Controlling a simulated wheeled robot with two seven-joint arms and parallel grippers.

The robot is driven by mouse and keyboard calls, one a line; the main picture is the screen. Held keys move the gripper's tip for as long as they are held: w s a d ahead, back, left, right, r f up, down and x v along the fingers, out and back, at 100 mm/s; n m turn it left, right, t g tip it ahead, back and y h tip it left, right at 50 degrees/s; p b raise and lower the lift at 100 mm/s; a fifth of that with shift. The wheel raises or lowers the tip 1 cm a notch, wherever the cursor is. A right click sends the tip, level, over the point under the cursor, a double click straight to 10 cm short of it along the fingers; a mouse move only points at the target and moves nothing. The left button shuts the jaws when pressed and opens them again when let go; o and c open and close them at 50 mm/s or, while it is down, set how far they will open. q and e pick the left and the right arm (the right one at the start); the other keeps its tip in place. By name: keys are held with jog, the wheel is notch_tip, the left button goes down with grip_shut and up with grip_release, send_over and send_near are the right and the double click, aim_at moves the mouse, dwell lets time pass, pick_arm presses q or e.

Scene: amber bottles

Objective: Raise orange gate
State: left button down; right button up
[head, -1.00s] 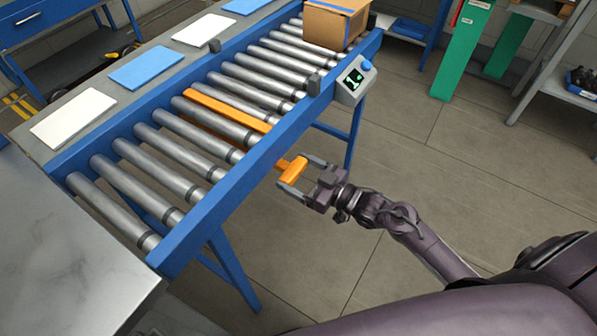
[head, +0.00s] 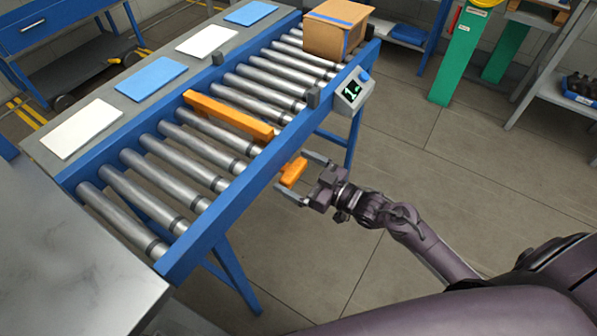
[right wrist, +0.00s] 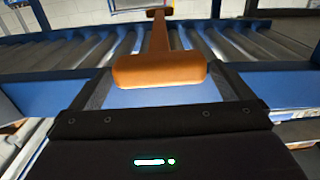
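The orange gate (head: 228,117) is a bar lying across the conveyor, between the rollers. Its face shows along the bar and it stands a little above the roller tops. Its orange handle (head: 293,172) juts out past the conveyor's near blue side rail. My right gripper (head: 291,171) is open, with one finger on each side of the handle. In the right wrist view the handle (right wrist: 160,69) lies between the spread fingers, with a gap at each end, and its stem runs back to the bar. My left gripper is not in view.
A cardboard box (head: 337,30) sits on the rollers at the far end. A control box (head: 352,88) with a green display is fixed to the near rail. White and blue panels (head: 155,77) lie along the far ledge. Open floor lies right of the conveyor.

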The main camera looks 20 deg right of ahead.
jog(key=shift+s+d+f, duration=0.1)
jog(key=shift+s+d, duration=0.15)
jog(key=v, duration=0.7)
dwell(0.3)
jog(key=s+d+f+m+g+h+p, duration=0.1)
jog(key=s+d+f+m+h, duration=0.15)
jog(key=f, duration=0.65)
jog(key=s+d+f+m+g+h+p, duration=0.1)
jog(key=s+d+f+g+h, duration=0.15)
jog(key=f, duration=0.55)
jog(key=s+d+f+m+g+h+p, duration=0.1)
jog(key=s+f+m+h, duration=0.15)
jog(key=f, duration=0.65)
jog(key=s+a+f+g+h+p, duration=0.1)
jog(key=s+f+g, duration=0.3)
jog(key=s, duration=0.9)
jog(key=s+a+f+g+h+p, duration=0.1)
jog(key=s+a+f+g+h, duration=0.1)
jog(key=s+f, duration=0.9)
jog(key=s+a+g, duration=0.1)
jog(key=s+g, duration=0.1)
jog(key=shift+s+n+g, duration=0.35)
jog(key=shift+s+n, duration=0.05)
jog(key=shift+a+h, duration=0.15)
jog(key=shift+h, duration=0.1)
